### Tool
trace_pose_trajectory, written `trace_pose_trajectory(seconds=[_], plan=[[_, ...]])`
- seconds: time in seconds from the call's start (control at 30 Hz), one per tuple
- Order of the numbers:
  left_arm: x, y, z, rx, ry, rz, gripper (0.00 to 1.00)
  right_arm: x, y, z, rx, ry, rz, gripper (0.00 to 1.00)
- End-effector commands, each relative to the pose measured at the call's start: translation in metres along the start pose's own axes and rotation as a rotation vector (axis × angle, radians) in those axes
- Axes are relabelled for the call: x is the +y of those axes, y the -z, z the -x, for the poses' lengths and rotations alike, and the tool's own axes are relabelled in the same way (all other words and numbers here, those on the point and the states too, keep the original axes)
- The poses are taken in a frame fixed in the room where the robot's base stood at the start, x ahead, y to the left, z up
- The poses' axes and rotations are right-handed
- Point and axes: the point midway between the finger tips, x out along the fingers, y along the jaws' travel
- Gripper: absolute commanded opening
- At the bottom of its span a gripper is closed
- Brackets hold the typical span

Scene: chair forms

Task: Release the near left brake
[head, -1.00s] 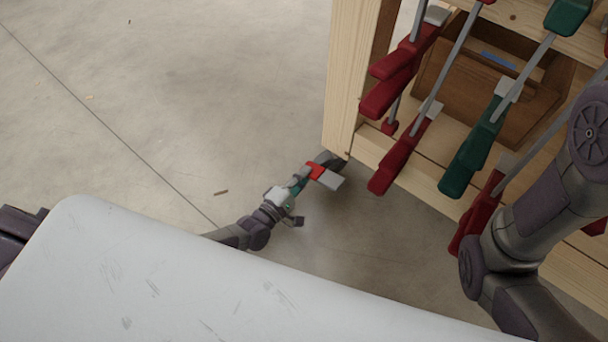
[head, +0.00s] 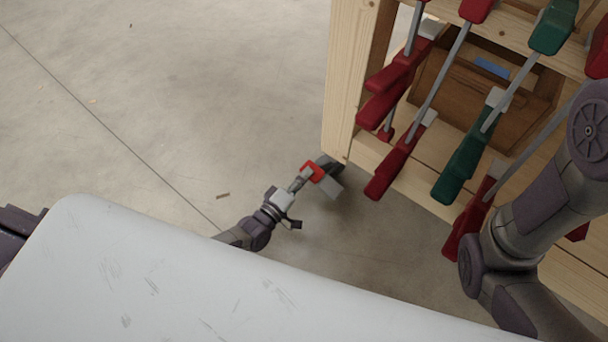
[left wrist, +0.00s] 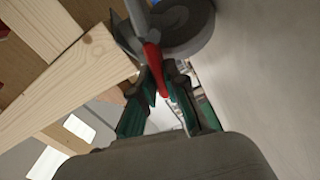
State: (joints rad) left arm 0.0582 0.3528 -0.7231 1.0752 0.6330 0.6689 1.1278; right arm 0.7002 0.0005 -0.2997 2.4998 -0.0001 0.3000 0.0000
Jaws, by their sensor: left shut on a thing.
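The near left brake is a small red lever (head: 313,171) on the caster at the near left corner of the wooden cart (head: 345,80). A grey plate (head: 328,187) sticks out beside it. My left gripper (head: 301,181) reaches in low over the floor and is shut on the red lever. In the left wrist view the red lever (left wrist: 153,58) runs down between the green-sided fingers (left wrist: 165,92), with the grey caster wheel (left wrist: 190,28) just beyond. The fingertips partly hide the lever's end. My right arm shows at the right, but its gripper is out of view.
Red clamps (head: 393,160) and green clamps (head: 462,168) hang on the cart's near side, above and right of the caster. A wooden box (head: 470,85) sits inside the cart.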

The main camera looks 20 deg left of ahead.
Motion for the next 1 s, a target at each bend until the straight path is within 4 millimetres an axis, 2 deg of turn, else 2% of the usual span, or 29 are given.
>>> trace_pose_trajectory(seconds=[0.43, 0.47, 0.6, 0.87, 1.0], plan=[[-0.0003, -0.0001, 0.0008, -0.001, 0.002, -0.018, 0.00, 0.0001, -0.0003, -0.0006, 0.000, 0.000, 0.000, 0.40], [-0.0003, -0.0001, 0.0008, -0.001, 0.001, -0.017, 0.14, 0.0001, -0.0003, -0.0006, 0.000, 0.000, 0.000, 0.40], [-0.0001, -0.0001, 0.0007, 0.000, 0.001, -0.016, 0.37, 0.0001, -0.0003, -0.0006, 0.000, 0.000, 0.000, 0.40], [0.0002, -0.0001, 0.0004, 0.000, 0.000, -0.015, 0.38, 0.0003, -0.0006, -0.0004, -0.001, -0.002, -0.001, 0.40], [-0.0002, -0.0004, 0.0076, -0.001, 0.001, -0.014, 0.38, 0.0006, -0.0009, -0.0003, -0.002, -0.003, -0.001, 0.40]])
